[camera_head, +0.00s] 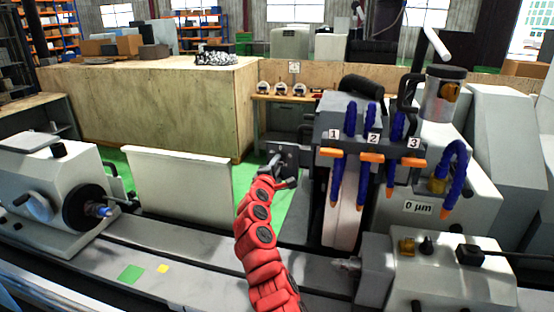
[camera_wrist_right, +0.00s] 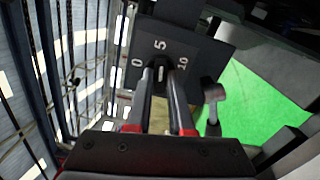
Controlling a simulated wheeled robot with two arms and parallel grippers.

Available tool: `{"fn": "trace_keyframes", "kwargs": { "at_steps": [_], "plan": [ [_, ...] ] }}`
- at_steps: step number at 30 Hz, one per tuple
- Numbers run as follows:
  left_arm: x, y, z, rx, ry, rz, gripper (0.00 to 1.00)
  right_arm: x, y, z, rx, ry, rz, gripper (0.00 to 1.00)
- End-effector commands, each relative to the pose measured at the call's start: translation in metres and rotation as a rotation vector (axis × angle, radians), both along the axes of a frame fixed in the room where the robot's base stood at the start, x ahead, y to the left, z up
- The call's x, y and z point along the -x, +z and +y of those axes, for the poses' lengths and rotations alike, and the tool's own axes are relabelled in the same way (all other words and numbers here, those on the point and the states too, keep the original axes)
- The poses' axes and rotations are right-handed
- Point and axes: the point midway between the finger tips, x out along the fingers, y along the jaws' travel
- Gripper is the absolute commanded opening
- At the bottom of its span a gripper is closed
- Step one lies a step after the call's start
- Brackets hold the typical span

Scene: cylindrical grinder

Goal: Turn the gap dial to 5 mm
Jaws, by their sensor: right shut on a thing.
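The gap dial (camera_wrist_right: 160,73) is a small dark knob on a black plate (camera_wrist_right: 205,62) marked 0, 5 and 10. Its pale mark looks upright, toward the 5, though the fingers partly hide the knob. My right gripper (camera_wrist_right: 160,80) is shut on the dial, with one finger on each side. In the head view, my right gripper (camera_head: 277,163) reaches the dark dial plate (camera_head: 290,154) on the left side of the grinder head; the knob is hidden there. My left gripper is not in view.
Blue coolant hoses (camera_head: 337,180) with orange levers marked 1, 2 and 3 hang right of the dial. A "0 µm" label (camera_head: 418,207) is on the machine. A workhead (camera_head: 62,190) stands at the left. Green floor (camera_wrist_right: 255,105) shows beside the plate.

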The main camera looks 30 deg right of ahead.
Motion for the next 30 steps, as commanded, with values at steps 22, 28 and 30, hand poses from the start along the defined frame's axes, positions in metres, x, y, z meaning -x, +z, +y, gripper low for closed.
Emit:
{"fn": "trace_keyframes", "kwargs": {
  "at_steps": [22,28,30],
  "plan": [
    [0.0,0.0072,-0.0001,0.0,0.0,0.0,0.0,0.0002,-0.0015,-0.0003,0.045,-0.002,0.057,0.25],
    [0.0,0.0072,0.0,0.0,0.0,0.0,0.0,0.0001,-0.0009,-0.0003,0.045,-0.001,0.055,0.5],
    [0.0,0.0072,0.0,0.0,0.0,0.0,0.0,0.0001,-0.0007,-0.0002,0.046,-0.001,0.054,0.5]
  ]
}}
